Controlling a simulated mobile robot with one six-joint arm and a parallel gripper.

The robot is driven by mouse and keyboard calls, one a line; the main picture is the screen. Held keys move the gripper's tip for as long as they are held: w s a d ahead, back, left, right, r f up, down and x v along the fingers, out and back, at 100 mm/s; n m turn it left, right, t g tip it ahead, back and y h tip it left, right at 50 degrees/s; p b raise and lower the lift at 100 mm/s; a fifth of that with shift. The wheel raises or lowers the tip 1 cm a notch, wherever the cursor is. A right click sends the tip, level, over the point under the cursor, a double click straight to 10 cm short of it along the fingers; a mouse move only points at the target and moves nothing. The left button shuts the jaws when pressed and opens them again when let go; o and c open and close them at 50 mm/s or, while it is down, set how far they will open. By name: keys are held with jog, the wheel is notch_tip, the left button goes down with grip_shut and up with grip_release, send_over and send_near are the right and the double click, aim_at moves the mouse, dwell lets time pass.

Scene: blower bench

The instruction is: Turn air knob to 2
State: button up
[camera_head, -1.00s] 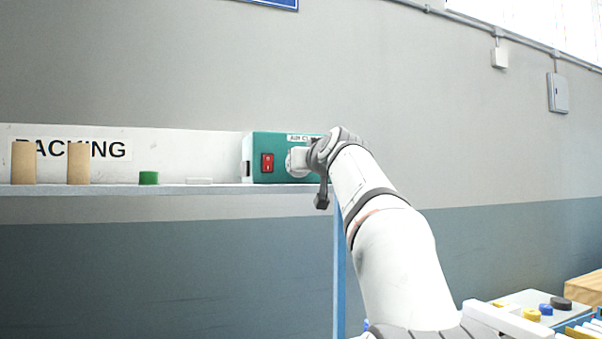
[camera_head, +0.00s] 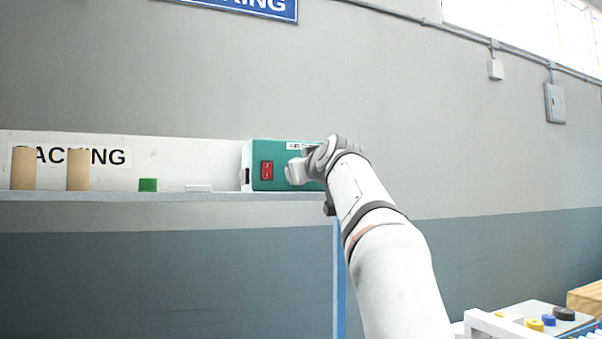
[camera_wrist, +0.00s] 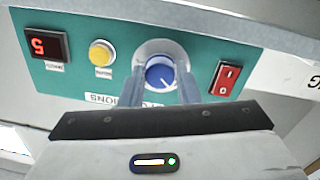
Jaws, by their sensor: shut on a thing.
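The teal control box (camera_head: 255,150) sits on the shelf in the head view, with a partly hidden label on its top edge. In the wrist view its panel (camera_wrist: 120,75) looks upside down. The round blue air knob (camera_wrist: 159,73) with a white pointer mark sits in a pale ring between my two fingers. My gripper (camera_wrist: 162,82) is shut on the knob, one finger on each side. The pointer slants toward the lower right of the wrist picture. A red digit display (camera_wrist: 46,45) seems to read 5. In the head view my gripper hides the knob.
A red rocker switch (camera_wrist: 226,78) is close beside one finger, and a yellow button (camera_wrist: 101,53) is on the other side. On the shelf (camera_head: 120,196) stand two tan cylinders (camera_head: 78,169), a green block (camera_head: 148,185) and a flat white piece (camera_head: 198,188).

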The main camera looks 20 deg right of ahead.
jog(key=o, duration=1)
jog(key=shift+c, duration=0.2)
jog(key=shift+s, duration=0.1)
jog(key=s+b, duration=0.1)
jog(key=s, duration=0.6)
jog(key=shift+s+a+r+b, duration=0.15)
jog(key=shift+s+a+b, duration=0.05)
jog(key=shift+s+b, duration=0.1)
